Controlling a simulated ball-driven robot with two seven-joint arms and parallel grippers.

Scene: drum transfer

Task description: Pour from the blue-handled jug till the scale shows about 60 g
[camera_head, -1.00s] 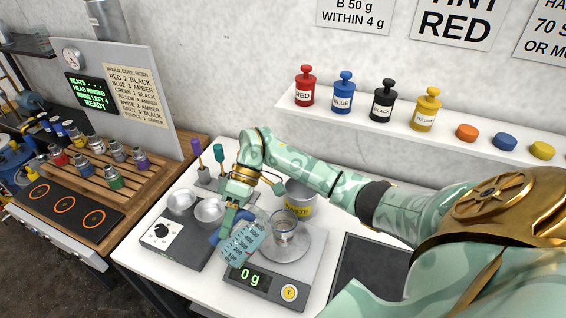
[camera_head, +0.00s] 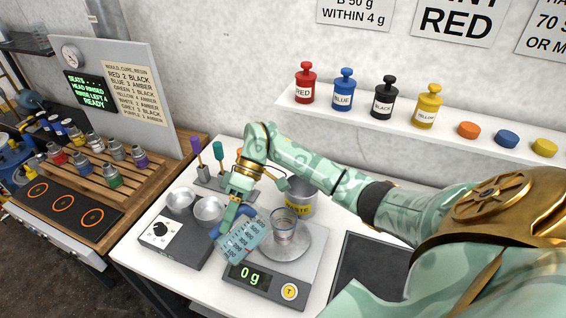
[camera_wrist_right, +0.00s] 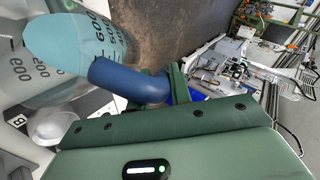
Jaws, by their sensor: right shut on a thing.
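The jug (camera_head: 241,238) is clear with a graduated scale and bluish contents. Its blue handle (camera_head: 222,224) is in my right gripper (camera_head: 232,212), which is shut on it. The jug is tilted, with its mouth side toward the glass beaker (camera_head: 283,225). The beaker stands on the round pan of the scale (camera_head: 262,281), whose display reads 0 g. In the right wrist view the jug (camera_wrist_right: 75,45) and its blue handle (camera_wrist_right: 125,80) are close up, with the handle between the green fingers. I see no stream clearly. My left gripper is not in view.
A mixer-like unit with two metal bowls (camera_head: 208,211) is left of the jug. Stirrers (camera_head: 198,150) stand behind it. A dark mat (camera_head: 365,270) lies to the right. Labelled bottles (camera_head: 344,90) line the wall shelf.

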